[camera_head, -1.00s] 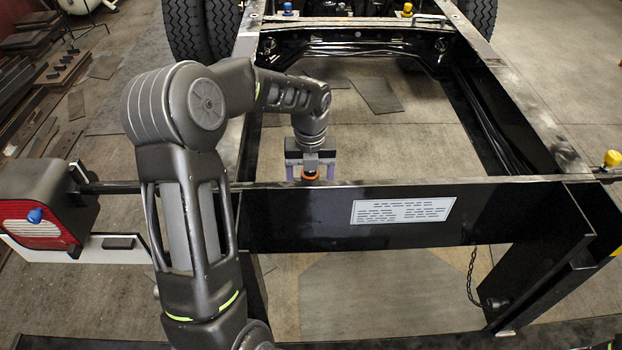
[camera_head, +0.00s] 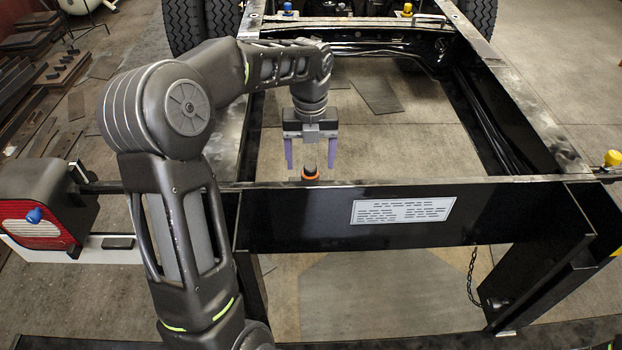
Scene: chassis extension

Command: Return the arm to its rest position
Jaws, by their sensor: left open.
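My left gripper (camera_head: 311,163) hangs from my left arm (camera_head: 175,120) above the near crossbeam of the chassis. Its two purple fingers point down and stand apart, with nothing between them at their height. An orange-and-dark knob (camera_head: 310,173) stands on the crossbeam's top edge, just below and between the fingertips. The fingers appear clear of it. My right gripper is not in view.
The black crossbeam (camera_head: 290,218) with a white label (camera_head: 402,209) spans the front. A tail light (camera_head: 40,226) with a blue knob (camera_head: 34,215) is at the left. A yellow knob (camera_head: 612,158) is at the right. The frame's middle is open.

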